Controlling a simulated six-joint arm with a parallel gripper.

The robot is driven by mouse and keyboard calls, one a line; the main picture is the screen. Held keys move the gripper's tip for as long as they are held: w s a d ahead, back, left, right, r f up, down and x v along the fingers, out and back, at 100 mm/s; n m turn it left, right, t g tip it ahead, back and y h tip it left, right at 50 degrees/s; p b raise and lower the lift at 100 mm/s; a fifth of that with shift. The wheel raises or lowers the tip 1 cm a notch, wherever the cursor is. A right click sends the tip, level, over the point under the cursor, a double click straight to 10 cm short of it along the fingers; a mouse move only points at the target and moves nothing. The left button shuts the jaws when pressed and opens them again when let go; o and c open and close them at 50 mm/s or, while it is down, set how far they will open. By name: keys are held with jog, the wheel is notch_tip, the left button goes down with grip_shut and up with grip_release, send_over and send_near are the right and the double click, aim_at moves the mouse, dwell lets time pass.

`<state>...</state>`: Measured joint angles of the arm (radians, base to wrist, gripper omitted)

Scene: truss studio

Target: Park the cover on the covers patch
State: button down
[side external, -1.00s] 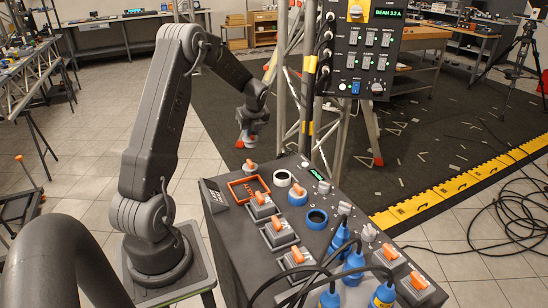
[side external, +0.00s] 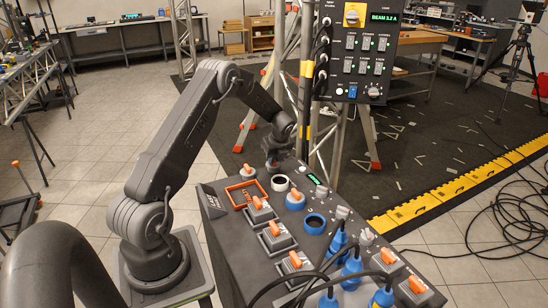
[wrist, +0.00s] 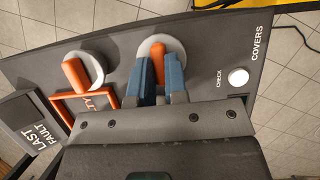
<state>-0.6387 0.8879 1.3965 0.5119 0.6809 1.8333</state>
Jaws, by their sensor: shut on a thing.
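In the wrist view, my gripper (wrist: 160,82) has its two blue fingers shut on the orange handle of a cover (wrist: 178,46) with a pale grey disc. In the side view, my gripper (side external: 272,164) is low over the far end of the dark console. I cannot tell whether the held cover touches the surface. The COVERS label (wrist: 259,38) is to the right of the held cover in the wrist view; the covers patch's outline is not distinct. A second cover (wrist: 76,70) with an orange handle sits to the left, also seen in the side view (side external: 249,171).
An orange frame (side external: 232,193) lies beside the second cover. A white button (wrist: 238,77) marked CHECK is right of my gripper.

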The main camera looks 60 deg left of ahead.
jog(key=shift+f, duration=0.1)
jog(key=c, duration=1.1)
grip_release()
jog(key=shift+c, duration=0.2)
